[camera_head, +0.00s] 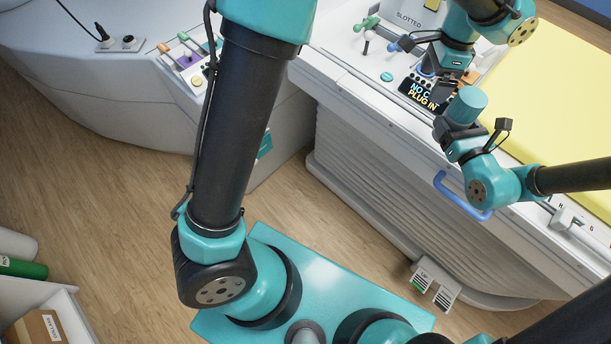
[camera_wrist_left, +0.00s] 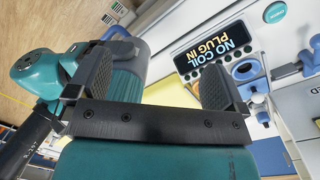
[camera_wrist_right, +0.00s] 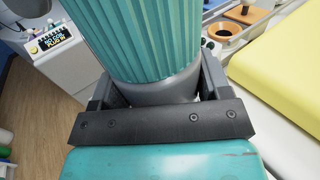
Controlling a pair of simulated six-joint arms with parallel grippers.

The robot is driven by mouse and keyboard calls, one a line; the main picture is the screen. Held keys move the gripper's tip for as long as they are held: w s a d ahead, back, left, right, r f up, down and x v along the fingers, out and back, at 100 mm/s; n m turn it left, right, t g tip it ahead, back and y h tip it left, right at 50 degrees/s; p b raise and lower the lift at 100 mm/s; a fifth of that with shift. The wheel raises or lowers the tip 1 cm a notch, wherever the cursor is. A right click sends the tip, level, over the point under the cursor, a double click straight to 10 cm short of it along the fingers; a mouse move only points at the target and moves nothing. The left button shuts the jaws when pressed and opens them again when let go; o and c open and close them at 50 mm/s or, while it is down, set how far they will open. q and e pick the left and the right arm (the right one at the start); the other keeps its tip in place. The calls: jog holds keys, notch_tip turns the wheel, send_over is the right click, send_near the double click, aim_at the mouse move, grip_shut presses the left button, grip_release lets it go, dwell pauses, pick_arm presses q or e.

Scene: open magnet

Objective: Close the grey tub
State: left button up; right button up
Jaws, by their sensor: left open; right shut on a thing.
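The grey tub (camera_wrist_right: 160,92) is held in my right gripper (camera_wrist_right: 158,90), whose jaws are shut on its grey lower body. A large teal ribbed lid (camera_wrist_right: 140,35) sits on top of the tub. In the head view the lid (camera_head: 468,103) sits above my right gripper (camera_head: 455,136), beside the bed's edge. I cannot tell how tightly it is seated. My left gripper (camera_head: 441,85) is open and empty, just up and left of the lid. In the left wrist view the lid (camera_wrist_left: 128,80) shows beyond the open fingers (camera_wrist_left: 157,78), partly hidden by one finger.
A display panel (camera_head: 424,93) reading "NO COIL PLUG IN" lies close behind the grippers. A yellow mat (camera_head: 545,110) covers the bed to the right. A blue handle (camera_head: 462,197) sticks out from the bed's side. The wooden floor (camera_head: 100,160) is open at left.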

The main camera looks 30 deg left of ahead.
pick_arm(q)
jog(key=s+a+f+n+h, duration=0.25)
jog(key=a+f, duration=0.35)
jog(key=f, duration=0.6)
jog(key=s+a+f+n+h, duration=0.15)
jog(key=a+f+n, duration=0.35)
jog(key=f, duration=0.8)
jog(key=s+a+f+n+t, duration=0.1)
jog(key=s+a+f+n, duration=0.2)
jog(key=s+a+f, duration=0.3)
jog(key=s+a+f+n, duration=0.4)
jog(key=s+a+f, duration=0.1)
jog(key=s, duration=0.5)
jog(key=shift+s+a+f+t, duration=0.15)
jog(key=shift+a+f+t, duration=0.25)
jog(key=shift+f, duration=0.3)
jog(key=shift+n, duration=0.25)
pick_arm(e)
grip_shut()
